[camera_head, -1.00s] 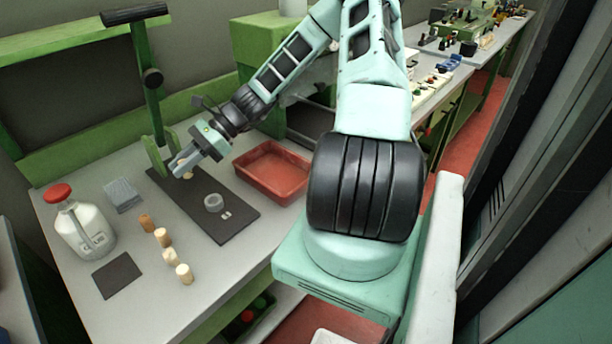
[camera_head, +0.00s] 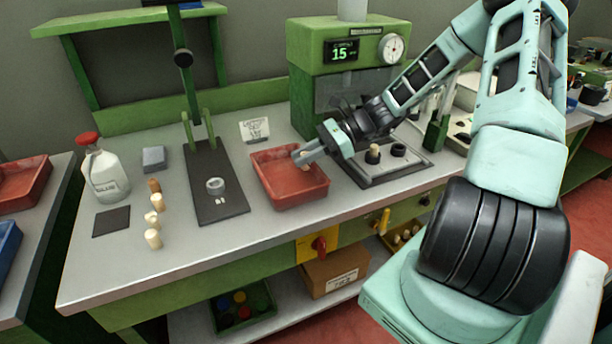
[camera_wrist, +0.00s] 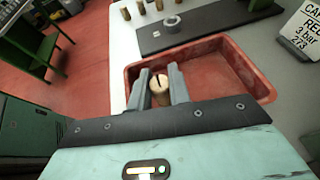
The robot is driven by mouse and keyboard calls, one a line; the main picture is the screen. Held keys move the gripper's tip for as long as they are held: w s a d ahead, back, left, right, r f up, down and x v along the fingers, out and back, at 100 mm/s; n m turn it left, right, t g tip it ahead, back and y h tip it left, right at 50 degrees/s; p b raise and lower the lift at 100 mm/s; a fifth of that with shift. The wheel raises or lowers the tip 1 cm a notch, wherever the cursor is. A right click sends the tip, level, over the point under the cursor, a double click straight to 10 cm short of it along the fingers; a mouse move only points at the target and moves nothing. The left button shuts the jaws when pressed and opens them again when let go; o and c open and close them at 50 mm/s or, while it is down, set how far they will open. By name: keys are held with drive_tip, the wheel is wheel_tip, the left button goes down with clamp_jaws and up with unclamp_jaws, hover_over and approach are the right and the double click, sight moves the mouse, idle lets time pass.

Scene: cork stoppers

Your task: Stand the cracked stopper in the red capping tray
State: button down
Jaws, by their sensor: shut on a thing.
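The cracked stopper (camera_wrist: 160,91) is held between my two gripper fingers in the wrist view, with a dark split showing in its pale end. My gripper (camera_head: 302,158) is shut on it, over the back part of the red capping tray (camera_head: 291,199) in the head view. The tray's inside (camera_wrist: 212,72) also shows beyond the fingers in the wrist view. No other stopper shows in the tray. The stopper's lower end is hidden, so I cannot tell whether it touches the tray floor.
Several other stoppers (camera_head: 152,238) stand in a row at the left of the bench. A dark board (camera_head: 221,208) with a grey ring (camera_head: 215,186) lies left of the tray. A green machine (camera_head: 340,60) and its plate (camera_head: 382,173) stand to the right. A white sign (camera_head: 254,129) stands behind.

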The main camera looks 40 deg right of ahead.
sight(305, 186)
drive_tip(key=shift+f, duration=2.65)
drive_tip(key=shift+f, duration=0.15)
drive_tip(key=c, duration=1.3)
unclamp_jaws()
